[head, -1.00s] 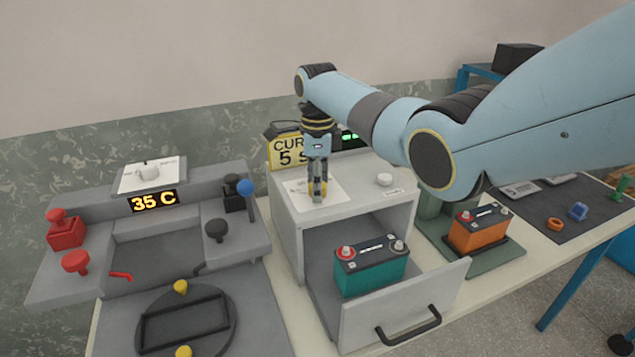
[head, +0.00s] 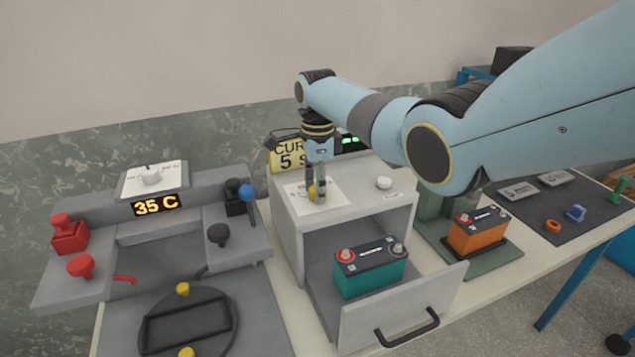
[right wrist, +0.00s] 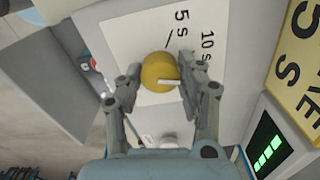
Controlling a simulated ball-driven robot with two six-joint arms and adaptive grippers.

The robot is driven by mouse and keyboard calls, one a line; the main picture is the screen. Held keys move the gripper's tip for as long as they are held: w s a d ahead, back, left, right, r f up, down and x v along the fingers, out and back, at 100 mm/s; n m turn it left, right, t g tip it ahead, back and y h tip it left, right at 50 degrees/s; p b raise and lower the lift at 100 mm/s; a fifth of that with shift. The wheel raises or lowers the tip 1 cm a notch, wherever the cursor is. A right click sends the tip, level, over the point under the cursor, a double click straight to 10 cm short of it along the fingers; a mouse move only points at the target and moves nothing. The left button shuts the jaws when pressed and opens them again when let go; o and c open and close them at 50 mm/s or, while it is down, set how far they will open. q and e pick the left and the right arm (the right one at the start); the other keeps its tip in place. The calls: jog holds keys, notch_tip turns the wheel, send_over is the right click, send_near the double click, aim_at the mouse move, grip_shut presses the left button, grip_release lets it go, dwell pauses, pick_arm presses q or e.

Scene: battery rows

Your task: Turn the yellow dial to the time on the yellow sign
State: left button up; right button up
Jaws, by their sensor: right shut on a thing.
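The yellow dial (right wrist: 158,70) sits on a white scale card (right wrist: 125,32) on top of the grey cabinet. My right gripper (head: 317,192) points down and is shut on the dial. In the right wrist view its fingers (right wrist: 158,75) lie on either side of the dial. The dial's white mark points right in that view, while the "5 s" label and its tick are above the dial, so they do not line up. A "10 s" label is beside it. The yellow sign (head: 287,158) behind reads "CUR… 5 S", partly hidden by my arm. My left gripper is not in view.
The cabinet's drawer (head: 400,310) is open with a teal battery (head: 370,268) in it. A white knob (head: 384,183) is right of the dial. A green-lit display (head: 350,141) is behind. An orange battery (head: 478,234) stands right; a grey station reading 35 C (head: 155,206) stands left.

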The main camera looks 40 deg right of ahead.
jog(key=n+p, duration=0.1)
jog(key=n, duration=0.2)
jog(key=shift+r+n+p, duration=0.15)
jog(key=shift+n+p, duration=0.15)
jog(key=n+p, duration=0.1)
jog(key=n, duration=0.2)
jog(key=shift+n, duration=0.3)
jog(key=n, duration=0.4)
jog(key=shift+p, duration=0.35)
jog(key=shift+n, duration=2)
jog(key=shift+w, duration=0.1)
jog(key=o, duration=1.2)
jog(key=shift+c, duration=0.2)
notch_tip(320, 180, up, 12)
